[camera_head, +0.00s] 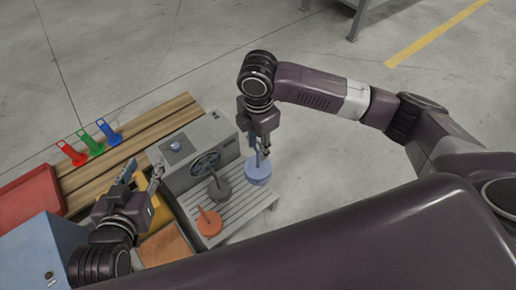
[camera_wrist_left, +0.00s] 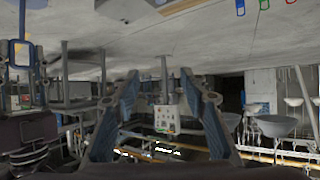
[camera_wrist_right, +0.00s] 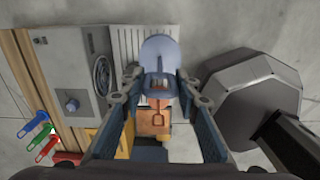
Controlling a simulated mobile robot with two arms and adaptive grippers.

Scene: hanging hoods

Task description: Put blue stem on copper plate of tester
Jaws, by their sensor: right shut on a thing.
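The blue stem (camera_head: 258,172), a round blue disc with a thin upright rod, hangs from my right gripper (camera_head: 264,151), which is shut on its rod. In the right wrist view the blue disc (camera_wrist_right: 158,52) lies beyond the fingertips. The stem is over the right end of the grey slatted rack; any gap is hard to judge. The grey tester box (camera_head: 205,150) has a round fan-like grille and a blue knob. A copper-brown square plate (camera_head: 165,247) lies at lower left, partly hidden by my left arm. My left gripper (camera_head: 143,172) is open and empty.
A dark grey stem (camera_head: 219,188) and an orange stem (camera_head: 209,222) stand on the slatted rack (camera_head: 240,212). Red, green and blue tags (camera_head: 91,143) lie on the wooden bench (camera_head: 160,122). A red tray (camera_head: 30,195) and blue box (camera_head: 40,250) are left.

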